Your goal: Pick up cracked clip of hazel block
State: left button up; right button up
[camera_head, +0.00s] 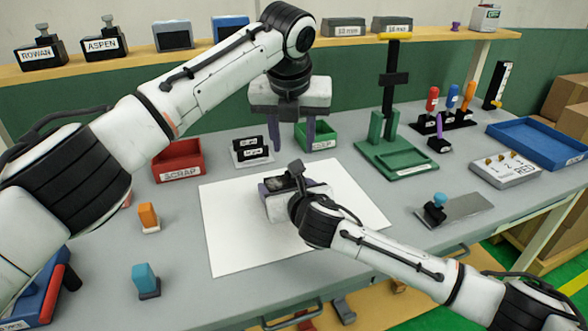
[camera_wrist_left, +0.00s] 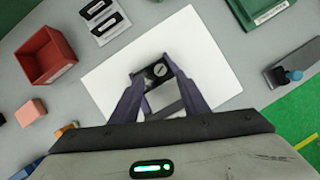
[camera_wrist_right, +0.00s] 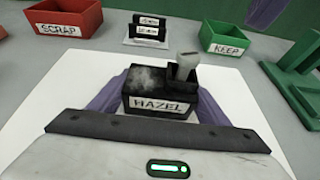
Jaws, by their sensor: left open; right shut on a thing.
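The black block labelled HAZEL (camera_wrist_right: 160,104) is over the white sheet, between the purple fingers of my right gripper (camera_wrist_right: 160,92), which is shut on it. It also shows in the head view (camera_head: 287,181), partly hidden by my right wrist. A light grey upright piece (camera_wrist_right: 187,66), perhaps the clip, stands at the block's top right; I cannot make out a crack. My left gripper (camera_head: 298,136) is open and empty, pointing down above and behind the block.
The red SCRAP bin (camera_head: 179,161) stands left of the white sheet (camera_head: 235,240), the green KEEP bin (camera_head: 318,136) behind it. A small rack (camera_head: 251,151) with black blocks stands between the bins. A green press stand (camera_head: 396,155) is to the right.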

pick_arm(q)
jog(key=x, duration=0.6)
jog(key=shift+f, duration=0.4)
grip_shut()
